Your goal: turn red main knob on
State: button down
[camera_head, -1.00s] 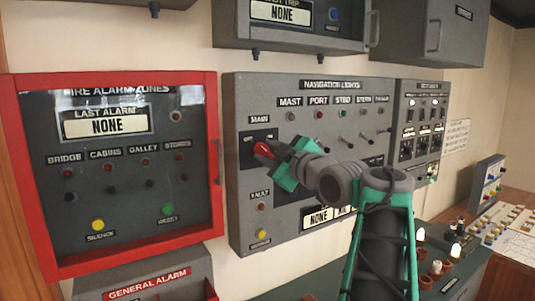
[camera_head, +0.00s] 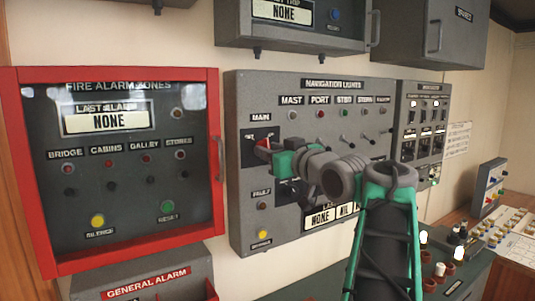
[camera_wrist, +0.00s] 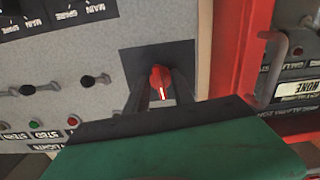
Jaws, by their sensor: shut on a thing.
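The red main knob (camera_wrist: 160,80) sits on a dark square plate of the navigation lights panel (camera_head: 298,95), under the MAIN label. In the wrist view it has a white pointer line that points down in the picture, toward my gripper. My gripper (camera_wrist: 162,88) is shut on the knob, with one dark finger on each side of it. In the head view my gripper (camera_head: 268,150) reaches the panel from the right, and only a bit of red shows at its tip. The gripper and wrist hide part of the plate and the panel's lower middle.
The red-framed fire alarm cabinet (camera_head: 130,165) stands close left of the knob, with its handle (camera_head: 217,155) near my gripper. Toggle switches (camera_head: 343,138) lie right of the knob. A grey box (camera_head: 290,25) hangs above. A general alarm box (camera_head: 145,280) is below left.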

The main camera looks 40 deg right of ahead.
jog(key=m+p, duration=0.2)
jog(key=m, duration=0.8)
dwell(0.5)
jog(key=c, duration=1.1)
grip_release()
